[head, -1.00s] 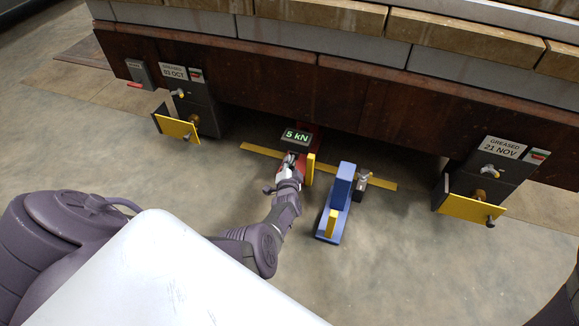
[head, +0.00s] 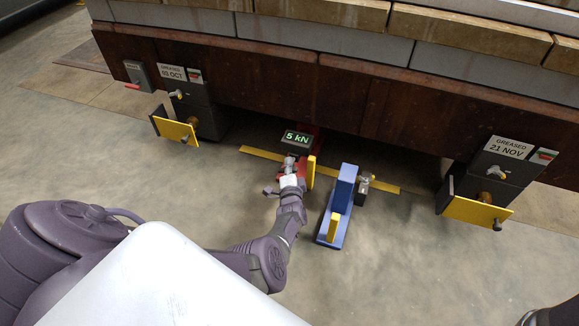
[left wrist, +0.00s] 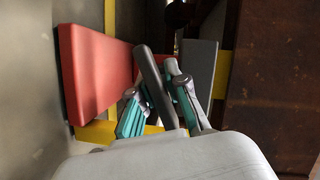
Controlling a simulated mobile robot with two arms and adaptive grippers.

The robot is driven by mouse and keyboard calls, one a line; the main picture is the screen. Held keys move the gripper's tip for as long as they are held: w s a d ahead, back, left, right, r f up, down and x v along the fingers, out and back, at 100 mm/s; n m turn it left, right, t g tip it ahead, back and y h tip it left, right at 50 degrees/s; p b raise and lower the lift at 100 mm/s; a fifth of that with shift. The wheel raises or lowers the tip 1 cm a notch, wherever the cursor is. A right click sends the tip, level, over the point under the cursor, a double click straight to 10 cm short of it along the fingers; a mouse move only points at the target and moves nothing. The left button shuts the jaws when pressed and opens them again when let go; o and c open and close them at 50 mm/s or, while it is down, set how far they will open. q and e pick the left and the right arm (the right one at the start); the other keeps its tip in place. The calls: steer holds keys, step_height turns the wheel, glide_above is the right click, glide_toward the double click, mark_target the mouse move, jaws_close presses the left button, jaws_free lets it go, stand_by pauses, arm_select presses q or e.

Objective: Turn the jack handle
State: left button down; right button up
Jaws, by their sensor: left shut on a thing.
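The jack (head: 311,138) is red, stands on the floor below the dark beam, and carries a display (head: 297,139) reading "5 kN". Its red side also shows in the left wrist view (left wrist: 92,70). My left gripper (head: 289,165) is at the near end of the jack. In the left wrist view, my left gripper's teal-padded fingers (left wrist: 155,98) are closed around the dark bar of the jack handle (left wrist: 150,72). The handle's lower end is hidden behind my wrist housing. My right gripper is not in view.
A blue device with a yellow block (head: 340,207) stands on the floor right of my left gripper. A yellow strip (head: 385,187) lies on the floor beneath the jack. Dark boxes with yellow plates (head: 175,130) (head: 476,212) stand on either side.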

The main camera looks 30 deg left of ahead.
arm_select(q)
steer(key=shift+w+d+r, duration=0.1)
steer(key=shift+w+d, duration=0.1)
steer(key=c, duration=1.2)
jaws_free()
steer(key=shift+s+a, duration=0.1)
